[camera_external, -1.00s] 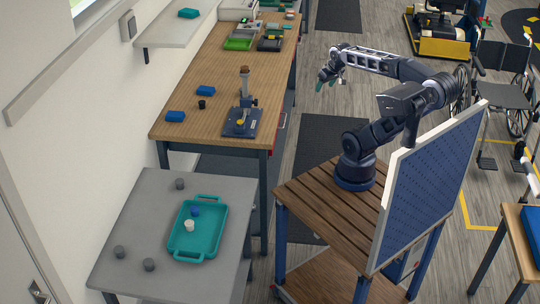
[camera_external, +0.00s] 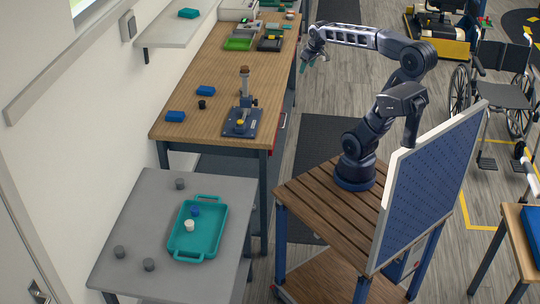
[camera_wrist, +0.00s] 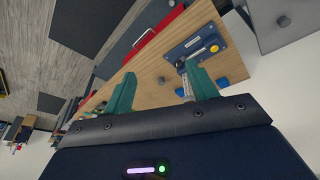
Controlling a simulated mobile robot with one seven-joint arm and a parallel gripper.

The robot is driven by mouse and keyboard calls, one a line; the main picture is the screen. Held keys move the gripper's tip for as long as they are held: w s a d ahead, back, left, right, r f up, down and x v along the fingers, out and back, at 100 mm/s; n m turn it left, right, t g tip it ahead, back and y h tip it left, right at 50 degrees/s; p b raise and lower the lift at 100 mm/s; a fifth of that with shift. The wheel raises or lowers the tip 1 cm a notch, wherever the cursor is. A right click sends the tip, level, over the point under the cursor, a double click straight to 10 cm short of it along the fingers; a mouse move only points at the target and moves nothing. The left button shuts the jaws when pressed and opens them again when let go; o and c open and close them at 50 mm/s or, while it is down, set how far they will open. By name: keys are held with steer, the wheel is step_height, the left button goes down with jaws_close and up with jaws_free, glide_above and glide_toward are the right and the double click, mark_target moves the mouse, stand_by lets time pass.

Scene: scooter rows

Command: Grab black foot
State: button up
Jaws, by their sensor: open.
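The black foot (camera_external: 202,104) is a small dark cylinder. It stands on the wooden bench (camera_external: 190,131) in the external view, between two blue blocks and the blue fixture plate. I cannot pick it out for sure in the wrist view, where my right finger covers part of the bench. My gripper (camera_external: 313,53) is raised in the air beside the bench's right edge, well apart from the foot. In the wrist view my gripper's (camera_wrist: 160,70) two teal fingers are spread, with nothing held between them.
A blue fixture plate (camera_external: 240,123) with an upright clamp stands right of the foot. Blue blocks (camera_external: 205,90) and (camera_external: 175,117) lie near it. A grey table (camera_external: 125,222) with a teal tray (camera_external: 205,247) and several grey feet stands in front. Bins (camera_external: 239,43) crowd the bench's far end.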

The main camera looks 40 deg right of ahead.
steer(key=w+a+n, duration=0.2)
steer(key=w+a, duration=0.1)
steer(key=w, duration=0.7)
steer(key=w+a+f+n+g, duration=0.1)
steer(key=w+a, duration=0.3)
steer(key=w, duration=0.7)
steer(key=w+a+n+g, duration=0.1)
steer(key=w+a+n, duration=0.3)
steer(key=w, duration=0.7)
steer(key=shift+w+f, duration=0.2)
steer(key=shift+f, duration=0.05)
steer(key=w+a+f+n, duration=0.2)
steer(key=w+a+f, duration=0.2)
steer(key=w, duration=0.2)
steer(key=w+a+f+n, duration=0.1)
steer(key=w+a+f, duration=0.2)
steer(key=w+f, duration=0.25)
steer(key=n+g, duration=0.2)
steer(key=n, duration=0.2)
glide_above(207, 106)
step_height(207, 106, down, 14)
steer(key=shift+w+d+f, duration=0.15)
steer(key=shift+w+f, duration=0.2)
steer(key=shift+f, duration=0.3)
step_height(207, 106, down, 10)
steer(key=shift+s+f, duration=0.1)
steer(key=shift+f, duration=0.15)
steer(key=c, duration=1.1)
